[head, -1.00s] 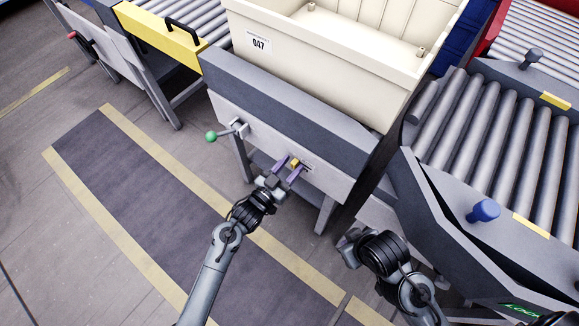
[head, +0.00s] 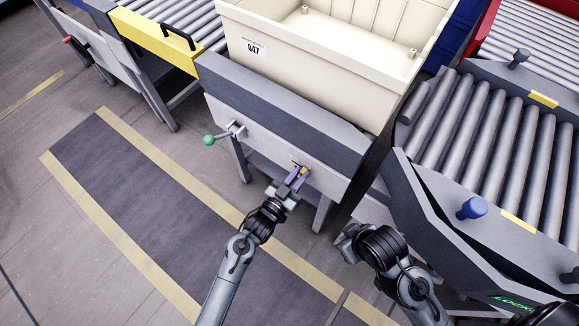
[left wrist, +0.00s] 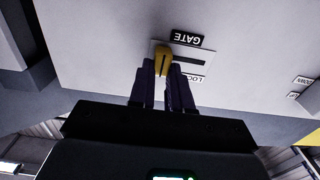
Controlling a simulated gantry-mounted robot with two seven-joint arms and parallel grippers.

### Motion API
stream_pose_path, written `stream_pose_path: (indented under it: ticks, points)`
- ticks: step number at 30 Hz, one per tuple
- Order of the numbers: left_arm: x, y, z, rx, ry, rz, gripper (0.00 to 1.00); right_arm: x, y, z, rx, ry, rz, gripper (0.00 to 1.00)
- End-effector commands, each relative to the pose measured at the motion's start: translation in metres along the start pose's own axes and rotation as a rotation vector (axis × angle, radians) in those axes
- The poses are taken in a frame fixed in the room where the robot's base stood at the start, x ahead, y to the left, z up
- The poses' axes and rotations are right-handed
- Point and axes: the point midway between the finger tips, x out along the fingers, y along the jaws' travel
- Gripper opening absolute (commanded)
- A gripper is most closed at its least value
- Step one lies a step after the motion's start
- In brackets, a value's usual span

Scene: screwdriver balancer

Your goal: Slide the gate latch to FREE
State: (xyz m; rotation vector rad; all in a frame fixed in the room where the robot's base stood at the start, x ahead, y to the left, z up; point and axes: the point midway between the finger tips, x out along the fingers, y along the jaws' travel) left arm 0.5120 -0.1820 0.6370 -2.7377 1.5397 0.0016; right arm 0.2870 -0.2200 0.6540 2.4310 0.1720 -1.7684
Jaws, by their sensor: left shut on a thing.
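The gate latch is a small yellow knob (head: 303,170) in a slot on the pale front panel below the cream tote. My left gripper (head: 297,178) is shut on it with its purple fingers. In the left wrist view the yellow knob (left wrist: 163,60) sits at the left end of the dark slot (left wrist: 190,64), which runs empty to the right. An upside-down GATE label (left wrist: 188,39) and a partly covered LOCK label (left wrist: 192,77) show beside the slot. My fingers hide part of the plate. My right gripper (head: 352,241) is low at the right, its jaws unclear.
A lever with a green ball (head: 208,140) sticks out left of the latch. The cream tote (head: 335,65) marked 047 stands above. A roller conveyor (head: 470,150) with a blue knob (head: 472,208) is at the right. The floor mat in front is clear.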

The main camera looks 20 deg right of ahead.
Motion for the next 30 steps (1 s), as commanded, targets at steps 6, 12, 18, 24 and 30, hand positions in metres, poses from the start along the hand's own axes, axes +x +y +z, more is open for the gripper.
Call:
stream_pose_path:
  ticks: [6,12,18,24,30]
  points:
    - [0.001,0.006,0.0,-0.001,0.002,0.012,0.0,0.001,0.0,0.0,0.001,-0.001,-0.001,0.0]
    - [0.001,0.005,0.0,-0.001,0.002,0.011,0.43,0.001,-0.001,0.0,0.005,0.0,-0.003,0.0]
    - [0.001,0.004,0.0,-0.001,0.002,0.008,0.45,0.001,-0.001,0.0,0.005,0.0,-0.004,0.0]
    - [-0.004,0.003,-0.001,-0.001,0.001,0.007,0.45,-0.002,-0.001,-0.001,0.006,0.0,-0.004,0.0]
    - [-0.028,0.004,-0.002,-0.001,0.0,0.008,0.45,-0.014,-0.001,-0.005,0.006,0.0,-0.004,0.0]
